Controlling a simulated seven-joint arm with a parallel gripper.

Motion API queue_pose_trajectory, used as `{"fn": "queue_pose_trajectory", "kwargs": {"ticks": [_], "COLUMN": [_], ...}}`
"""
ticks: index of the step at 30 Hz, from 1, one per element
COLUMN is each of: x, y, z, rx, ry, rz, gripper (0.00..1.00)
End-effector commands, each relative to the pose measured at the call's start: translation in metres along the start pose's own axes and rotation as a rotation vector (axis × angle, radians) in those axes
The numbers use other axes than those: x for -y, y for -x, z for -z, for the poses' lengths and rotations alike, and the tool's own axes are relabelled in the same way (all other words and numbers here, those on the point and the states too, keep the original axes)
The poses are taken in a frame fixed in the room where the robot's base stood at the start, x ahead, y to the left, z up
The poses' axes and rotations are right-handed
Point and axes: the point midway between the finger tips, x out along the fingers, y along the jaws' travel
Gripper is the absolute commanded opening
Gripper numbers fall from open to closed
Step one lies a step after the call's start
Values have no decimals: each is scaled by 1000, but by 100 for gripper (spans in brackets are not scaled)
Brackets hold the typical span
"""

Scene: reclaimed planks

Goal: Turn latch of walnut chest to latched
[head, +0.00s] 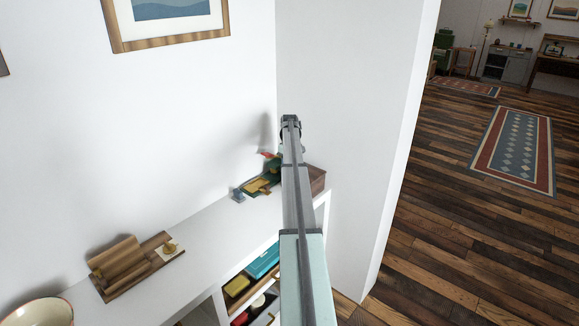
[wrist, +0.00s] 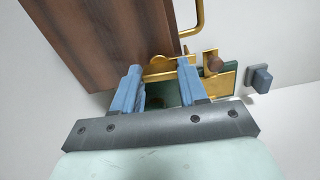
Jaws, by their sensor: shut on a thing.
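The walnut chest (head: 318,180) stands on the white shelf top, partly hidden behind my arm in the head view. In the wrist view the dark brown chest (wrist: 100,40) fills the upper left. A rounded brass piece, seemingly its latch (wrist: 160,68), shows at the chest's edge between my fingertips. My gripper (wrist: 160,72) has its blue fingers on either side of this piece and is shut on it. The fingers stand apart, and the exact contact is partly hidden. Whether the latch is turned to latched, I cannot tell.
A wooden item (head: 125,262) lies further left on the shelf (head: 190,245). Walls stand close behind.

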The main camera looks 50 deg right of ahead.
Motion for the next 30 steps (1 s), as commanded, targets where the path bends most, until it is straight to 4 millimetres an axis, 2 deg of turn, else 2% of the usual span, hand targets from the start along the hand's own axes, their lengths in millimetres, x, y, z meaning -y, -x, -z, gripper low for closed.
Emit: {"fn": "queue_pose_trajectory", "kwargs": {"ticks": [9, 23, 24, 30], "x": [0, 0, 0, 0], "y": [0, 0, 0, 0], "z": [0, 0, 0, 0], "rx": [-1, -1, -1, -1], "ry": [87, 97, 97, 96], "rz": [-1, -1, -1, -1], "gripper": [12, 12, 45, 64]}}
